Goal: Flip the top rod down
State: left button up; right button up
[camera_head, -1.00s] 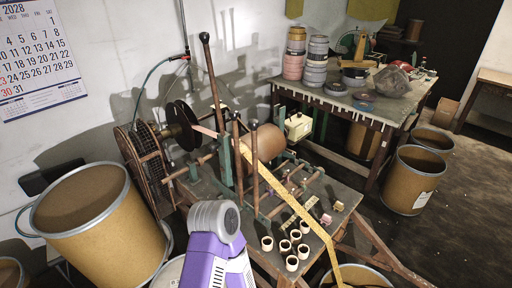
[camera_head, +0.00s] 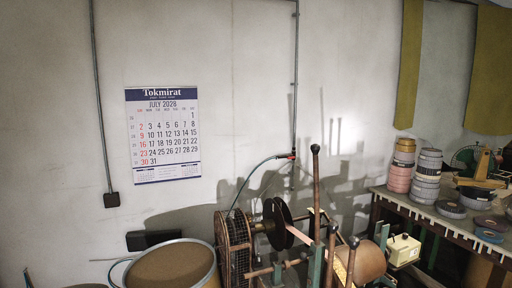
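The tape winding machine stands at the bottom centre, cut off by the lower edge of the picture. Its tall rod (camera_head: 316,190) stands upright and has a dark knob on top. Two shorter rods with dark knobs, one of them at the right (camera_head: 351,262), also stand upright in front of a brown roll (camera_head: 369,262). A dark disc reel (camera_head: 279,224) and a caged wheel (camera_head: 235,246) are on the machine's left side. Neither of my grippers is in view.
A large drum (camera_head: 176,266) stands at the lower left. A table (camera_head: 463,229) at the right bears stacked tape rolls (camera_head: 427,175). A calendar (camera_head: 163,135) hangs on the wall. A green hose (camera_head: 250,180) runs from a wall pipe (camera_head: 295,90) towards the machine.

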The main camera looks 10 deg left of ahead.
aim_at(315, 148)
jog(key=u, duration=2.9)
jog(key=k, duration=0.55)
jog(key=z, duration=1.6)
jog(key=i, duration=1)
jog(key=u, duration=0.05)
